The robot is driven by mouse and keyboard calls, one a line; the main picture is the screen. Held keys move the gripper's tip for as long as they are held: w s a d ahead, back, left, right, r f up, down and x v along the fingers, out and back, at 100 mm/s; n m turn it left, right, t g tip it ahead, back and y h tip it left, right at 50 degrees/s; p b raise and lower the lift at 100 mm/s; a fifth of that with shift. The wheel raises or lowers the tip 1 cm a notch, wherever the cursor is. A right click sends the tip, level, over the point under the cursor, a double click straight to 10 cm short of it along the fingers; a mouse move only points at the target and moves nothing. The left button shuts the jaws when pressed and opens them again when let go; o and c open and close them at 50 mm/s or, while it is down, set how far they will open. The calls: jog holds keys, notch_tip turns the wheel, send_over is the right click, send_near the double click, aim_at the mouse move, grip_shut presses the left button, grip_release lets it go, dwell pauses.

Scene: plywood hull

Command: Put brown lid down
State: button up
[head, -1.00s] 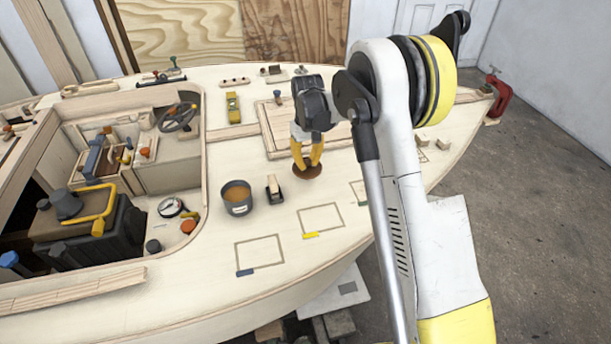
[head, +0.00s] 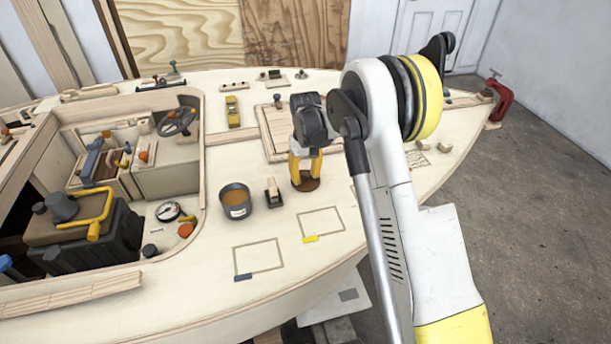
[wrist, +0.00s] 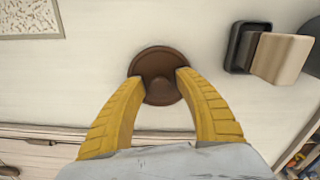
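The brown lid (head: 307,185) is a round disc with a raised middle knob. It lies flat on the pale deck (head: 340,190), right of the grey pot. In the wrist view the lid (wrist: 160,92) sits between my fingertips, its knob facing up at me. My gripper (head: 305,178) points down over the lid. Its yellow fingers are spread, with a gap on both sides of the knob; in the wrist view the gripper (wrist: 162,78) overlaps the lid's left and right edges. Whether the tips touch the lid's rim cannot be told.
The open grey pot (head: 235,203) with orange-brown contents stands left of the lid. A small black-and-wood block tool (head: 273,195) stands between them. Outlined rectangles with a yellow tab (head: 311,239) and a blue tab (head: 243,277) lie toward the front, their insides clear.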

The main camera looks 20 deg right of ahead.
aim_at(306, 174)
jog(key=s+r+t+p, duration=0.1)
jog(key=s+r+p, duration=0.15)
jog(key=r, duration=0.85)
jog(key=s+r+p, duration=0.2)
jog(key=s+r, duration=0.1)
jog(key=r, duration=0.7)
jog(key=s+r+m+t, duration=0.15)
jog(key=s+r, duration=0.25)
jog(key=s, duration=0.5)
jog(key=s+r+t, duration=0.3)
jog(key=s+r, duration=0.1)
jog(key=s, duration=0.5)
jog(key=s+f+m+t, duration=0.1)
jog(key=s+f, duration=0.1)
jog(key=s, duration=0.7)
jog(key=shift+s+f+t, duration=0.2)
jog(key=shift+f+t, duration=0.15)
jog(key=shift+f, duration=0.05)
